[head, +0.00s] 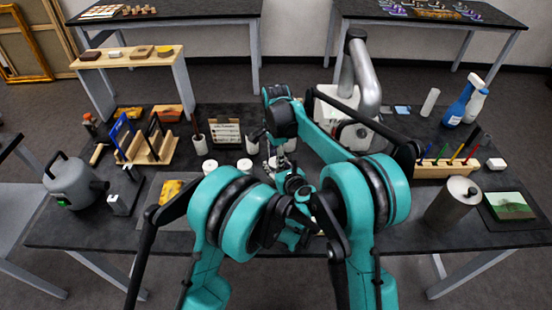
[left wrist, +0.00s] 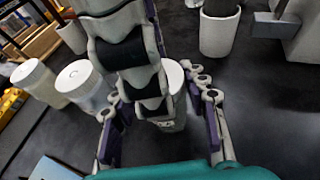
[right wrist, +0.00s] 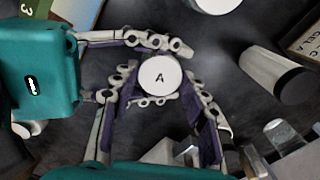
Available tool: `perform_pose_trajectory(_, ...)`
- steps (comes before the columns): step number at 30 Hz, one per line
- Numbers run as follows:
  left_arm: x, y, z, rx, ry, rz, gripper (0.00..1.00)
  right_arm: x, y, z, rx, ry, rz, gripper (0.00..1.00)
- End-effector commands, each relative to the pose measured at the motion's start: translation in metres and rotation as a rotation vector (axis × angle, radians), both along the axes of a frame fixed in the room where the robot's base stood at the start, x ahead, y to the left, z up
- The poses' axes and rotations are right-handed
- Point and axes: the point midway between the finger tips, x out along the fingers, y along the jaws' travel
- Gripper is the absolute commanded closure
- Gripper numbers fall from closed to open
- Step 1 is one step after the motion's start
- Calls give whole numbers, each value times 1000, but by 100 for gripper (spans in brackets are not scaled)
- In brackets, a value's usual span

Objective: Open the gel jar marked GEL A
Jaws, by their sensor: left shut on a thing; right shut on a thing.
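The GEL A jar shows in the right wrist view as a round white lid (right wrist: 160,77) with a black A. My right gripper (right wrist: 158,86) reaches over it from above, its fingers shut on the lid's sides. My left gripper (left wrist: 158,92) comes in from the side, its fingers around the jar (left wrist: 176,122). In the left wrist view my right gripper's fingers cover much of the jar. In the head view both grippers meet near the table's middle and my arms mostly hide the jar. Whether the lid is apart from the body cannot be told.
Two other white jars (left wrist: 32,80) (left wrist: 82,85) stand close by on the left. A label sign (head: 226,133) and dark-topped cups stand behind. A grey kettle (head: 72,182) is far left, a metal canister (head: 453,203) right.

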Motion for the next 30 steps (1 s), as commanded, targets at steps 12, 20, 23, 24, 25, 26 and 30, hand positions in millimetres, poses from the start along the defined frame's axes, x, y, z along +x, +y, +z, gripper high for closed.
perform_pose_trajectory(12, 0, 0, 0, 0, 0, 0, 100, 0, 0, 0, 0, 1, 290, 90)
perform_pose_trajectory(20, 0, 0, 0, 0, 0, 0, 100, 0, 0, 0, 0, 1, 288, 35)
perform_pose_trajectory(23, 0, 0, 0, 0, 0, 0, 100, 0, 0, 0, 0, 1, 288, 35)
perform_pose_trajectory(24, 0, 0, 0, 0, 0, 0, 100, 0, 0, 0, 0, 1, 288, 35)
perform_pose_trajectory(25, 0, 0, 0, 0, 0, 0, 100, 0, 0, 0, 0, 1, 288, 35)
perform_pose_trajectory(26, 0, 0, 0, 0, 0, 0, 100, 0, 0, 0, 0, 1, 288, 35)
perform_pose_trajectory(30, 0, 0, 0, 0, 0, 0, 100, 0, 0, 6, 0, 1, 288, 35)
